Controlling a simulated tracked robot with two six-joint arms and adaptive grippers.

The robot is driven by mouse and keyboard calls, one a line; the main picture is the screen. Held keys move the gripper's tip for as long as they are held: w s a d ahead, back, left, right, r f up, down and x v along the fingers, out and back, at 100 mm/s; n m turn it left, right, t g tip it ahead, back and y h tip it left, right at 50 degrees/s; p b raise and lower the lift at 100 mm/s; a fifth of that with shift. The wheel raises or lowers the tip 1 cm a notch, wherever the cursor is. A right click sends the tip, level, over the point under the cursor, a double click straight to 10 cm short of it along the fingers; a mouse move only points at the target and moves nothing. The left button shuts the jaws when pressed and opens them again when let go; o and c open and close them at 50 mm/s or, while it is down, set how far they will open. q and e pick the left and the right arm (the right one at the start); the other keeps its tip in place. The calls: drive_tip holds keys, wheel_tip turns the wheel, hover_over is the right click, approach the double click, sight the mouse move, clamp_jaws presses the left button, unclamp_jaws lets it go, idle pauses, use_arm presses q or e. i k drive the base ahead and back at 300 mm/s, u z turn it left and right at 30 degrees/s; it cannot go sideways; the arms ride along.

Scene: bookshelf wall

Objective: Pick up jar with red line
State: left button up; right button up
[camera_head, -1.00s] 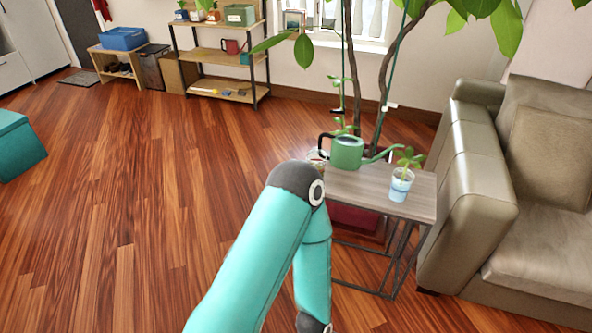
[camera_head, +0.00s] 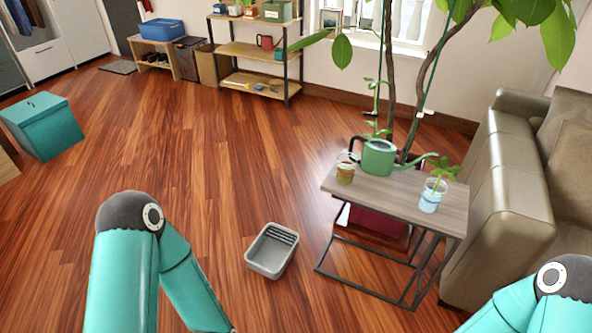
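My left arm comes in at the lower left and bends down out of the picture. My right arm shows at the lower right corner. Neither gripper is in view, and both arms are apart from the jar.
A sofa (camera_head: 505,190) is close on the right. Open floor lies to the left.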

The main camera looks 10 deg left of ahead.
sight(347, 161)
drive_tip(key=u, duration=0.55)
drive_tip(key=i, duration=1.05)
drive_tip(key=z, duration=0.1)
drive_tip(key=k, duration=0.95)
drive_tip(key=u, duration=0.15)
drive_tip(key=i, duration=0.95)
drive_tip(key=z, duration=0.05)
